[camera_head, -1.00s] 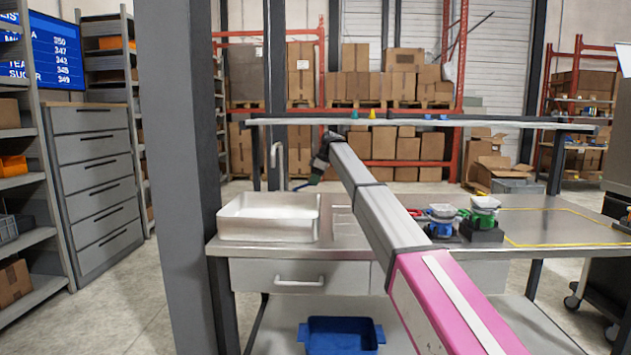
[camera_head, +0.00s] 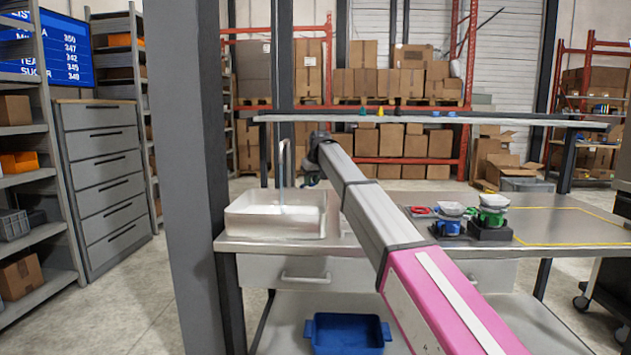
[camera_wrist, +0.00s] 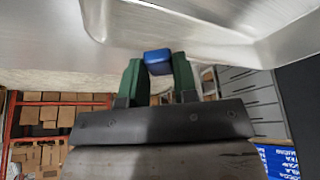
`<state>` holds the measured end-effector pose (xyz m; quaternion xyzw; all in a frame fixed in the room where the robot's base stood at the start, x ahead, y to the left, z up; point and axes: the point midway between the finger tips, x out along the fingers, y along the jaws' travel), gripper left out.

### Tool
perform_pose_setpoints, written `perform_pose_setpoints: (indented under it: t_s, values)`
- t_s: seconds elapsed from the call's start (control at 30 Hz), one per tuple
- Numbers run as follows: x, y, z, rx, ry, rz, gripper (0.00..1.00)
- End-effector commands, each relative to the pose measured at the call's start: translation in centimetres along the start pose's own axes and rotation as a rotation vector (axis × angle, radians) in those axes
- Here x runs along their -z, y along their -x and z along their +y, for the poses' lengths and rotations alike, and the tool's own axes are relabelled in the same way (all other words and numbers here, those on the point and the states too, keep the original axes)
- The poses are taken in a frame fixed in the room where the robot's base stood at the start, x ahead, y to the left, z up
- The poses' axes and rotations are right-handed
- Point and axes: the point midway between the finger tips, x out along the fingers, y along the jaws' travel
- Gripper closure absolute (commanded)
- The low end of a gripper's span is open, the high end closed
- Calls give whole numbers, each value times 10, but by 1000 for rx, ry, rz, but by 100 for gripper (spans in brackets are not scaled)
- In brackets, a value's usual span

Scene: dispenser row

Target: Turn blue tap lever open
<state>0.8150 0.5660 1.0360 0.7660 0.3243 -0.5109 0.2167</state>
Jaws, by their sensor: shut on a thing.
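The blue tap lever (camera_wrist: 158,58) sits between the dark green fingertips of my gripper (camera_wrist: 158,68) in the wrist view. The gripper is shut on it. In the head view my gripper (camera_head: 311,180) is small and dark beside the sink, partly hidden by my arm, and the lever cannot be made out there. The grey tap spout (camera_head: 283,152) arches over the white sink basin (camera_head: 275,228). A thin bluish stream of water (camera_head: 283,195) runs from the spout into the basin.
Two scales or dispensers, blue (camera_head: 447,226) and green (camera_head: 491,215), stand on the counter right of my arm. A yellow-outlined area (camera_head: 570,226) at the right is clear. A grey post (camera_head: 185,170) rises left of the sink. A shelf (camera_head: 440,119) spans above the counter.

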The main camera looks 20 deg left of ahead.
Motion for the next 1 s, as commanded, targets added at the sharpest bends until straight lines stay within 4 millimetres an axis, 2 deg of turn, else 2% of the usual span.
perform_pose_setpoints:
  t_s: [0.3,0.83,0.87,0.9,0.93,1.0]
  values:
    - [0,0,-11,-45,-108,-4,100]
    - [0,0,-12,-53,-128,-5,100]
    - [0,0,-12,-53,-128,-5,66]
    - [0,0,-12,-53,-128,-5,53]
    - [0,0,-12,-53,-128,-4,47]
    - [0,0,-12,-53,-128,-4,47]
